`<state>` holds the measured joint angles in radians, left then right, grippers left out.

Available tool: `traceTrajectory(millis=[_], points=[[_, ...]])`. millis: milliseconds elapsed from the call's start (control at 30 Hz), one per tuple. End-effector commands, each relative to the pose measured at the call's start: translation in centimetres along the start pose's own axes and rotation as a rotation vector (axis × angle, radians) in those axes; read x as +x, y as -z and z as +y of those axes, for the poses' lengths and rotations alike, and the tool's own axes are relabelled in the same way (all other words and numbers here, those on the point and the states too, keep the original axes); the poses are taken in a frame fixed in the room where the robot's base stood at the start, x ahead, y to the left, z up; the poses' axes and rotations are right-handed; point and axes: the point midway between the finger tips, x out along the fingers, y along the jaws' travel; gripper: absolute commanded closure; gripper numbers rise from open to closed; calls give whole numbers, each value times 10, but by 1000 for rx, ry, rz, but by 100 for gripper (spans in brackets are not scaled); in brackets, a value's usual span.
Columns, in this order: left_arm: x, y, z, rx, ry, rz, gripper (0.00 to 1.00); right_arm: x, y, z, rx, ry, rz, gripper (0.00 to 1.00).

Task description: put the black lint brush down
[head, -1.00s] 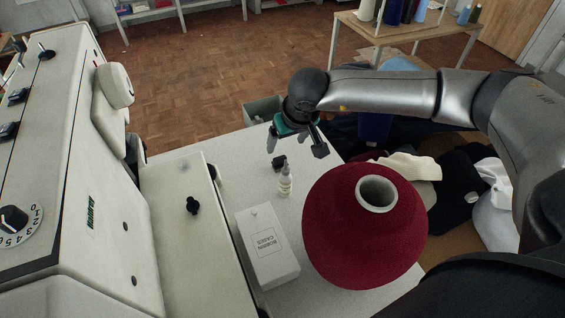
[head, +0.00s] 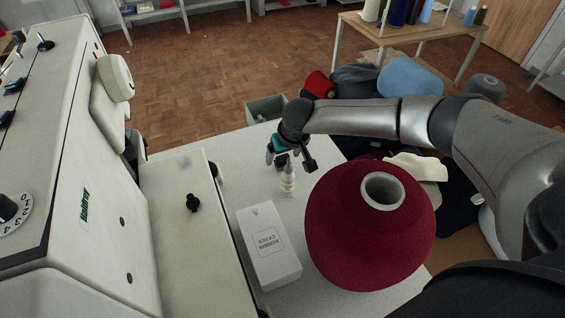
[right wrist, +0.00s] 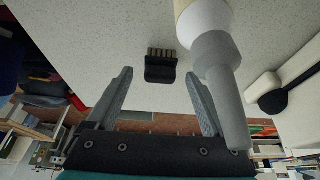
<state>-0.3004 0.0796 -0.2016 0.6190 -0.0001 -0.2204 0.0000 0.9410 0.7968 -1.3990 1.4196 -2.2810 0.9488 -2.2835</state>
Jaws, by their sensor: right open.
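The black lint brush (right wrist: 161,67) shows in the right wrist view on the white speckled table, its pale bristles pointing away from my gripper. My right gripper (right wrist: 158,74) is open, with its grey fingertips on either side of the brush's near end in the picture and a visible gap at each side. In the head view the brush (head: 281,162) is small, dark and partly covered by my right gripper (head: 290,161), which is low over the table. My left gripper is not in view.
A small white bottle (head: 288,182) with a grey nozzle stands close to my right gripper. A white bobbin cases box (head: 268,245) and a big dark-red yarn cone (head: 368,230) stand nearer. The sewing machine (head: 85,190) is at left, a grey bin (head: 264,108) beyond the table.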

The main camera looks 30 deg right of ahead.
Motion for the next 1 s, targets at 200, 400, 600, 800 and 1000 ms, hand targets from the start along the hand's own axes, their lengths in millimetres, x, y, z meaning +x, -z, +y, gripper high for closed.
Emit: traceTrajectory(millis=[200,400,600,800,1000], points=[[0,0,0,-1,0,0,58,2,0,0,0,0,0,15],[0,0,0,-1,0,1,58,2,0,0,0,0,0,31],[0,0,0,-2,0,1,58,2,0,0,0,0,0,53],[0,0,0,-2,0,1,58,1,0,0,0,0,1,76],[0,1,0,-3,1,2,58,1,0,0,0,0,1,98]])
